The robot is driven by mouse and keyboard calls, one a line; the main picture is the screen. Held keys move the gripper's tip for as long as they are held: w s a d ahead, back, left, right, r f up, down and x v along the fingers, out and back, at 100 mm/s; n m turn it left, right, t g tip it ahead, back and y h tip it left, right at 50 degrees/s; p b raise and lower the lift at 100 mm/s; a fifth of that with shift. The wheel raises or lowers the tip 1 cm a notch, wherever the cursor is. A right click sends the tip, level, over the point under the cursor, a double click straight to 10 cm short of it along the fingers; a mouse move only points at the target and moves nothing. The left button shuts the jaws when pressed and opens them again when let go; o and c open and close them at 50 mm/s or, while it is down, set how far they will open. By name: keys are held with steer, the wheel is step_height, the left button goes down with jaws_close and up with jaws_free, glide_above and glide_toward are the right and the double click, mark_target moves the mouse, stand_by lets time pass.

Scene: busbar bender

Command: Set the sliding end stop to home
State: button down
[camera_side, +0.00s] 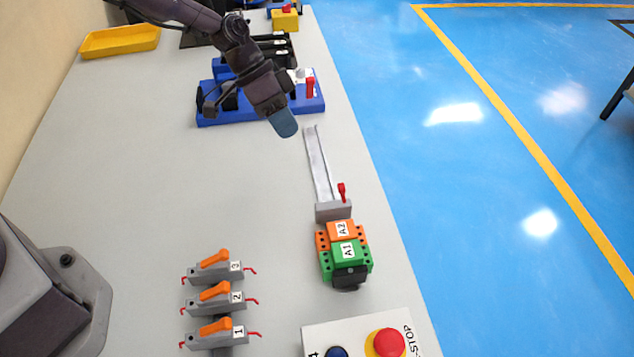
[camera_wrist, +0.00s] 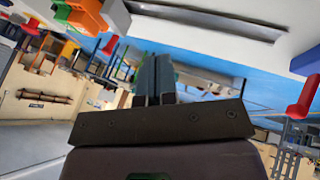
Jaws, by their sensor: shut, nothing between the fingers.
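The sliding end stop (camera_side: 333,211) is a grey block with an upright red lever (camera_side: 342,191). In the side view it sits at the near end of a flat metal rail (camera_side: 318,165), close to the orange and green blocks. In the wrist view the end stop (camera_wrist: 116,16) shows at the top left, with its red lever (camera_wrist: 109,45) and the rail (camera_wrist: 215,22) along the top. My gripper (camera_side: 284,122) is shut and empty, above the table beside the rail's far end, apart from the stop. Its two fingers (camera_wrist: 153,80) are together in the wrist view.
A blue-based bender (camera_side: 250,112) with a red handle (camera_side: 310,88) stands close behind my gripper. Green and orange terminal blocks (camera_side: 346,250) stand just in front of the stop. Several orange-lever switches (camera_side: 215,296) and an emergency-stop box (camera_side: 355,330) are nearer.

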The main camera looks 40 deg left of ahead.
mark_target(323, 209)
steer(key=d+f, duration=0.2)
steer(key=d+f+m, duration=0.1)
steer(key=d+f, duration=0.1)
steer(key=s+d+f+m+g, duration=0.1)
steer(key=d+f, duration=0.1)
steer(key=shift+d+h, duration=0.25)
steer(key=shift+h, duration=0.05)
steer(key=shift+s+d+f, duration=0.25)
steer(key=shift+s+d, duration=0.85)
steer(key=shift+d, duration=0.1)
steer(key=shift+s+d, duration=0.35)
steer(key=shift+s+d, duration=1.55)
steer(key=shift+s, duration=0.1)
